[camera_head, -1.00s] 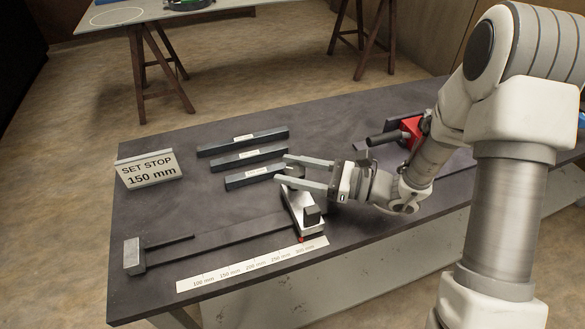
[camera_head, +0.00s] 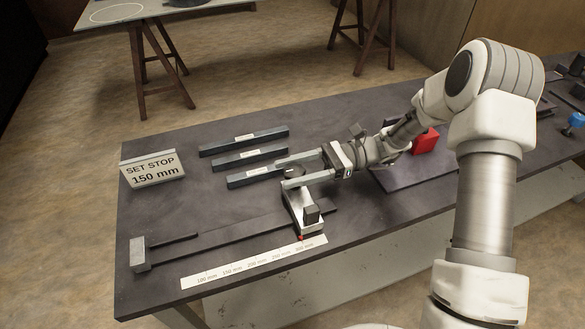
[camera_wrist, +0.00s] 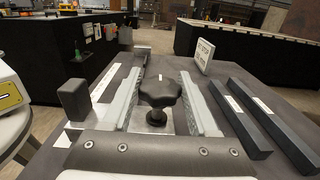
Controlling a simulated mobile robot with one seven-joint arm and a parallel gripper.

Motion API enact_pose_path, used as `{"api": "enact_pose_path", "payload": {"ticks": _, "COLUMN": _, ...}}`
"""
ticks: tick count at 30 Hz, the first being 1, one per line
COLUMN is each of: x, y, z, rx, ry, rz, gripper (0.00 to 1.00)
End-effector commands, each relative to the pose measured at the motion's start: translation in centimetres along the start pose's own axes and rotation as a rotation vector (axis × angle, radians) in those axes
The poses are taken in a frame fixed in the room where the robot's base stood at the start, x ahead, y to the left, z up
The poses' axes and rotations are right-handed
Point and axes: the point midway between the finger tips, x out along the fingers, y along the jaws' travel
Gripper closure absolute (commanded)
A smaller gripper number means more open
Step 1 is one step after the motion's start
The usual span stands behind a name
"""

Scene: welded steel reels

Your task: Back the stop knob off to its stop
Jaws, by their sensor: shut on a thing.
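The stop knob (camera_head: 292,171) is black and lobed, with a white mark on its top in the wrist view (camera_wrist: 160,92). It stands on the light metal stop block (camera_head: 299,204), which sits near the right end of a dark rail (camera_head: 215,238). My gripper (camera_head: 281,176) reaches in from the right with one finger on each side of the knob. The red pointer (camera_head: 301,237) is at the 300 mm end of the white scale (camera_head: 250,263).
A sign (camera_head: 152,170) reads "SET STOP 150 mm". Several dark labelled bars (camera_head: 243,140) lie behind the rail, close to my fingers. A red object (camera_head: 425,141) on a dark plate is right of my gripper.

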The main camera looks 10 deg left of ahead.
Motion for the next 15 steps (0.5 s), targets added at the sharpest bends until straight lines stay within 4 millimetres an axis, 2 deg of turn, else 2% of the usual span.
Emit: {"api": "enact_pose_path", "payload": {"ticks": 15, "x": 0.01, "y": 0.07, "z": -0.11, "rx": 0.002, "ry": 0.001, "rz": 0.032, "gripper": 0.96}}
